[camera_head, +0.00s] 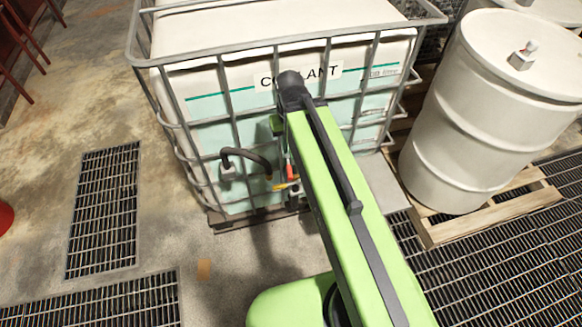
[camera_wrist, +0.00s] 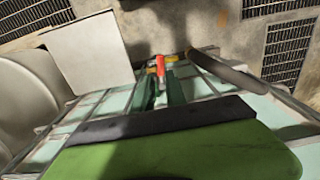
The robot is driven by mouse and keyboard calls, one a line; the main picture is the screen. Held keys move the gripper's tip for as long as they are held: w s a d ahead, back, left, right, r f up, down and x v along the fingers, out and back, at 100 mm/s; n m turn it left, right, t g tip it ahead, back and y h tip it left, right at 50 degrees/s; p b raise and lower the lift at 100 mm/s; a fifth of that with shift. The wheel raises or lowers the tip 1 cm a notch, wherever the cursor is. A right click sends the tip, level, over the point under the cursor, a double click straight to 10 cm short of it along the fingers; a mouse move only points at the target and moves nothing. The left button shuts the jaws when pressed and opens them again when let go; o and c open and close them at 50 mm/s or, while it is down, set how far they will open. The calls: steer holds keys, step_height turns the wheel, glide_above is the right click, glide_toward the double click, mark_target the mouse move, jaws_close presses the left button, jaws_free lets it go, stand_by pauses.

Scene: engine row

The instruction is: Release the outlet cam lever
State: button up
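The outlet cam lever, with a red-orange handle (camera_head: 290,172), shows low on the front of the caged coolant tank (camera_head: 215,118), just left of my arm. A small yellow part (camera_head: 280,187) sits beside it. In the wrist view the red handle (camera_wrist: 160,65) stands near the middle, with the yellow part (camera_wrist: 173,58) next to it. My gripper (camera_wrist: 160,88) shows two dark green fingers with a narrow gap between them. The handle lies at or just beyond their tips; I cannot tell whether they touch it.
A black hose (camera_head: 247,155) curves out left of the lever. A white drum (camera_head: 490,110) stands on a wooden pallet (camera_head: 490,217) at the right. Floor grates (camera_head: 104,210) lie at the left and front. Bare floor is clear left of the tank.

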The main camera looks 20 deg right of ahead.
step_height(320, 180, up, 15)
steer(key=p, duration=1.3)
steer(key=shift+p, duration=0.4)
jaws_close()
steer(key=shift+f+b, duration=0.3)
